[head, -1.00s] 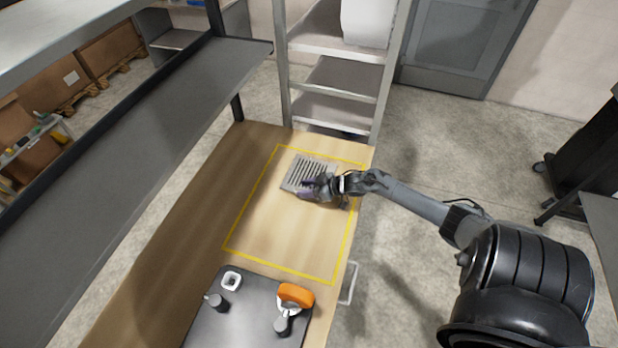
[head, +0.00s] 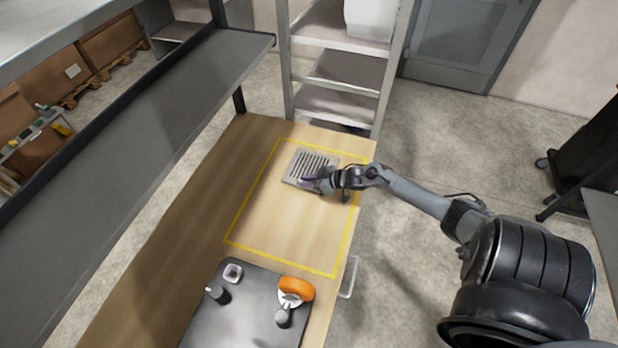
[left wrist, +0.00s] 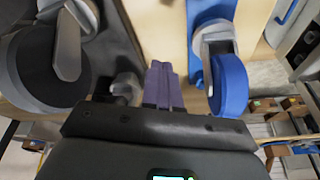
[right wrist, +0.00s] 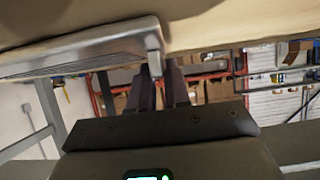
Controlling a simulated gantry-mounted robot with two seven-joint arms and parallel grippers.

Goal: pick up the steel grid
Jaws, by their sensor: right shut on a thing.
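The steel grid (head: 296,166), a grey slotted plate, is at the far end of the wooden table, inside the yellow outline. My right gripper (head: 316,186) is at its near right side, shut on it, and covers part of it. In the right wrist view the grid (right wrist: 100,63) shows edge-on, with its end tab at the tips of my right fingers (right wrist: 165,82). I cannot tell whether the grid is clear of the table. My left gripper (left wrist: 163,86) shows only in its wrist view, fingers together, with nothing visible between them.
A dark tray (head: 235,325) at the near end of the table holds an orange-topped item (head: 296,288), a grey knob-like part (head: 218,293) and a pale square ring (head: 239,274). A long grey shelf (head: 130,150) runs along the left. The outlined area's near part is bare.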

